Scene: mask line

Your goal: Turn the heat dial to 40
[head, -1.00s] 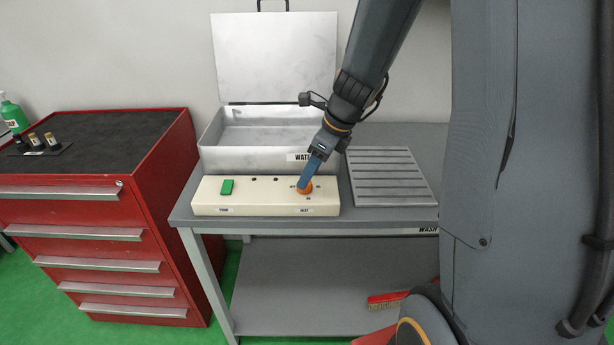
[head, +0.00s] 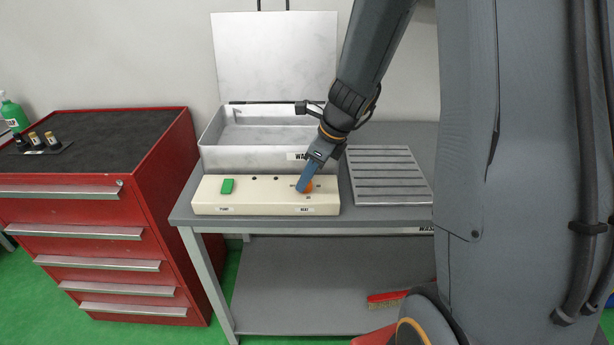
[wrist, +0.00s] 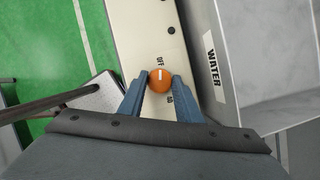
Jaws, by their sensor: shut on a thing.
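The orange heat dial (head: 308,187) sits at the right end of the cream control box (head: 262,204), above the HEAT label. In the wrist view the dial (wrist: 160,80) is between the blue fingers of my gripper (wrist: 160,84), and my gripper is shut on it. A white mark on the dial points toward the OFF label (wrist: 160,62). Another label, partly hidden and hard to read, is on the opposite side near the fingers. In the head view my gripper (head: 304,186) covers part of the dial.
A green switch (head: 227,186) is at the box's left end. An open metal water tank (head: 262,158) stands behind the box. A ribbed grey tray (head: 390,176) lies to the right on the bench. A red drawer cabinet (head: 90,220) stands at the left.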

